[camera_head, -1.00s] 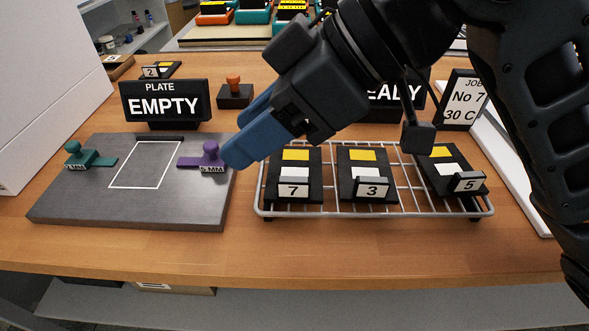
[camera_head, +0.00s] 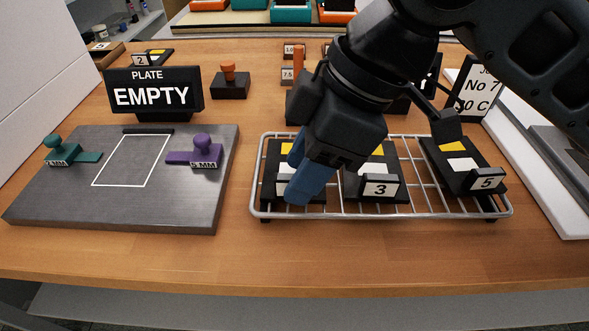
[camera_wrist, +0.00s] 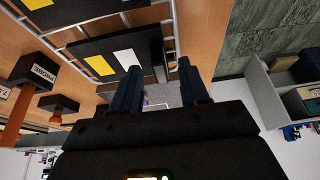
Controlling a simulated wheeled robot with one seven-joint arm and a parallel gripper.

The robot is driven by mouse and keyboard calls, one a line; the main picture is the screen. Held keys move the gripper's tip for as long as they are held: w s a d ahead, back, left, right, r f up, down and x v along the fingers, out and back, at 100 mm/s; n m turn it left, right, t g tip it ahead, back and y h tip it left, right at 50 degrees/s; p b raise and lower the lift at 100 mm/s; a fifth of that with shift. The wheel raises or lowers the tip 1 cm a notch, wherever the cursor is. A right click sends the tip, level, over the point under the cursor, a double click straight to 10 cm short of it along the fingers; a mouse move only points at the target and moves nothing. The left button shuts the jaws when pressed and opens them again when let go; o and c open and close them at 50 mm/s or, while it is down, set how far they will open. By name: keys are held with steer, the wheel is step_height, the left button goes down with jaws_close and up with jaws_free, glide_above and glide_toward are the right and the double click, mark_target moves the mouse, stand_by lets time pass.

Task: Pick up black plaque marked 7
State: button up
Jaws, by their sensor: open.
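The black plaque marked 7 (camera_head: 272,160) lies at the left end of a wire rack (camera_head: 253,190) in the head view. My gripper (camera_head: 294,178) is in front of it there, with blue fingers that hide its number tag and much of its face. In the wrist view, my gripper (camera_wrist: 160,84) is open, its two fingers apart with nothing seen held between them. The nearest plaque in that view, apparently the same one (camera_wrist: 107,54), has yellow and white patches and an upright tag beside the fingertips. Whether a finger touches it cannot be told.
The plaque marked 3 (camera_head: 394,170) is right beside it, and the plaque marked 5 (camera_head: 466,165) lies at the right end. The front wooden strip (camera_head: 300,258) is clear.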

steer(key=shift+x, duration=0.75)
steer(key=shift+c, duration=0.3)
jaws_close()
